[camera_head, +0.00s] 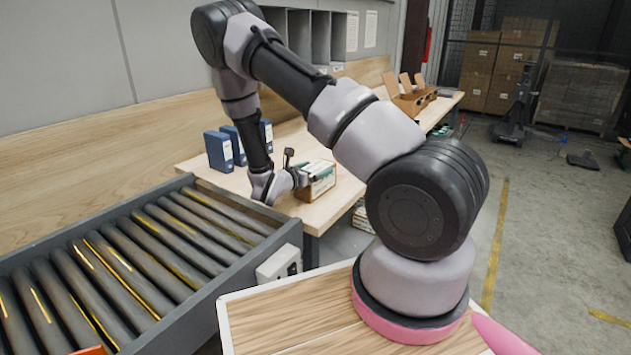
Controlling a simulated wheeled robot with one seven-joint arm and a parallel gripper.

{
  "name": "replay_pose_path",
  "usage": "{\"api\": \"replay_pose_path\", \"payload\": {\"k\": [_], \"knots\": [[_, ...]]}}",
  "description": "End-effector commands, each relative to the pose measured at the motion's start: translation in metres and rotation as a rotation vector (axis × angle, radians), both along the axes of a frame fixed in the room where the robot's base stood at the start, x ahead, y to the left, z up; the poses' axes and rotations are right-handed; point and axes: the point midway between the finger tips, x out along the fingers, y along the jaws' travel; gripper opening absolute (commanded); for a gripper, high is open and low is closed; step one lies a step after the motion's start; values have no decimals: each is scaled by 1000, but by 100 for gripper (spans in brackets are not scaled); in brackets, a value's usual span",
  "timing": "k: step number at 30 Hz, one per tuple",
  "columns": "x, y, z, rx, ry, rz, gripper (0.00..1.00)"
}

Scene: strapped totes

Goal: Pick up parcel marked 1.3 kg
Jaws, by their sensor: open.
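My arm reaches down to the wooden table, and my gripper (302,176) is at the left side of a small cardboard box (322,186) with white and green contents. The gripper is small in view; it is open, and I cannot tell whether it touches the box. No 1.3 kg mark is legible on anything, so I cannot tell which thing is that parcel. An orange object (90,351) just shows at the bottom left edge, mostly cut off.
A roller conveyor (130,265) fills the lower left. Several blue binders (219,151) stand on the wooden table (338,204) behind my gripper. An open carton (410,99) sits at the table's far end. Stacked boxes (492,68) are at the back. The floor at right is mostly clear.

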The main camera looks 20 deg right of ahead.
Motion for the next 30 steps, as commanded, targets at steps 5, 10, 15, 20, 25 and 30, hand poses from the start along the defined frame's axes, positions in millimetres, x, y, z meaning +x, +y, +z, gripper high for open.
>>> {"api": "replay_pose_path", "payload": {"k": [5,10,15,20,25,30], "knots": [[0,0,0,0,0,0,88],[0,0,0,0,0,0,24],[0,0,2,-1,-4,-1,0],[0,0,2,-1,-4,-1,0],[1,0,17,0,-7,-1,0],[1,1,46,0,-9,-1,0]]}}
